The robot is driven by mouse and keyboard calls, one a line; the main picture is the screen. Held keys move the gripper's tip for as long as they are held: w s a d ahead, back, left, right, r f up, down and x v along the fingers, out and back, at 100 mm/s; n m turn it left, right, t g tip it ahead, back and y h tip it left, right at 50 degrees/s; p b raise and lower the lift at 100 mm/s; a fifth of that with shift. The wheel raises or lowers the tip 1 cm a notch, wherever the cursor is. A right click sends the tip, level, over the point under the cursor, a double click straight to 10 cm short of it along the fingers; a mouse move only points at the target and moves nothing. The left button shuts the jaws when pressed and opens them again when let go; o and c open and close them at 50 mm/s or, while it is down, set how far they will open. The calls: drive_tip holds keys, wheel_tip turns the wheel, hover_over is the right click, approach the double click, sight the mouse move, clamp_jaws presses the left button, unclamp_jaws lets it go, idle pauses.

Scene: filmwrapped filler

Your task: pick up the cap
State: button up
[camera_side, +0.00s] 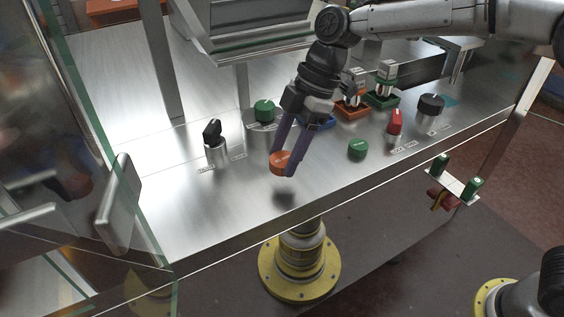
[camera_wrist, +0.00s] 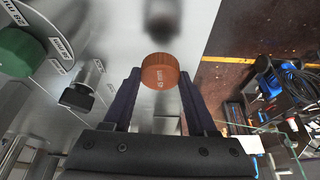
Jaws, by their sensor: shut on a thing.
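An orange round cap (camera_side: 279,162) is held between the fingertips of my gripper (camera_side: 283,160) in the side view. The cap is raised above the steel table, with its dark shadow on the surface below it. A green cap (camera_side: 358,149) lies on the table to the right of my gripper. Another green cap (camera_side: 265,110) stands further back; a green cap (camera_wrist: 20,52) also shows in the wrist view.
A black knob (camera_side: 212,132) stands on the steel table (camera_side: 190,200) at left. A red knob (camera_side: 395,122) and a black knob (camera_side: 431,104) stand at right. Orange and green trays (camera_side: 382,101) are behind. A glass panel (camera_side: 90,120) borders the left. The front-left table area is clear.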

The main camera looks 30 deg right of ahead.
drive_tip(key=s+d+r, duration=0.7)
drive_tip(key=s+r, duration=0.2)
drive_tip(key=s, duration=0.2)
drive_tip(key=w+d+f+m+t+h, duration=0.2)
drive_tip(key=w+d+m, duration=0.4)
drive_tip(key=d+m, duration=0.2)
drive_tip(key=w+d+f+m+t+h, duration=0.2)
drive_tip(key=w+d+m, duration=0.4)
drive_tip(key=d+m, duration=0.3)
drive_tip(key=shift+w+d, duration=0.2)
drive_tip(key=shift+d, duration=0.55)
drive_tip(key=shift+f, duration=0.1)
